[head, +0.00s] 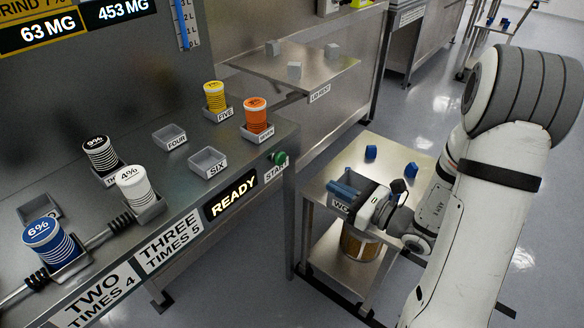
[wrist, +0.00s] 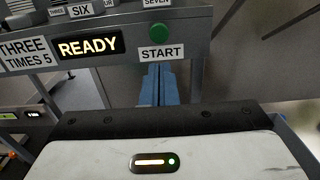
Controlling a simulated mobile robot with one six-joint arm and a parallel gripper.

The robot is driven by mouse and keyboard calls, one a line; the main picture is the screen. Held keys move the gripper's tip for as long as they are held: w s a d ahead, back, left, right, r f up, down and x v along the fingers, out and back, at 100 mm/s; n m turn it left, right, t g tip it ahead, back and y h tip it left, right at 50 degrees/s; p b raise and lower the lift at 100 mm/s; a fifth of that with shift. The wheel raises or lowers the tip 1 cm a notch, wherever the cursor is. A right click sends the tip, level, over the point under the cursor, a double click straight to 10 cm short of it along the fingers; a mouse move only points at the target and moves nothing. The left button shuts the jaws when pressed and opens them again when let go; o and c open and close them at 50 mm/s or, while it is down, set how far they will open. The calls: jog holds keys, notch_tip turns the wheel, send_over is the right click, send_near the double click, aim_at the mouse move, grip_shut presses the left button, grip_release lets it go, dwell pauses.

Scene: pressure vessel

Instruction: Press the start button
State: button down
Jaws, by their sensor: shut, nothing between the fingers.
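The green start button (head: 279,158) sits on the front face of the steel bench, near its right end, with a START label beside it. In the wrist view the button (wrist: 159,36) is just above its START label (wrist: 160,53). My gripper (head: 338,187) has blue fingers and is right of and below the button in the head view, apart from it. In the wrist view the closed fingers (wrist: 159,78) point toward the bench face below the label. They are shut and empty.
The READY display (head: 232,195) is left of the button. Orange (head: 256,115), yellow (head: 215,96), white (head: 134,187) and blue (head: 48,242) canisters stand in holders on the bench. A steel cart (head: 393,150) with blue pieces stands under my arm.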

aim_at(282, 158)
jog(key=shift+a, duration=0.1)
jog(key=x, duration=1.4)
jog(key=shift+w+a, duration=0.25)
jog(key=shift+a, duration=0.05)
jog(key=shift+w+a+r, duration=0.2)
jog(key=shift+a+r, duration=0.1)
jog(key=v, duration=1.4)
jog(key=shift+d+f+b, duration=0.25)
jog(key=shift+b, duration=0.15)
jog(key=shift+s, duration=0.1)
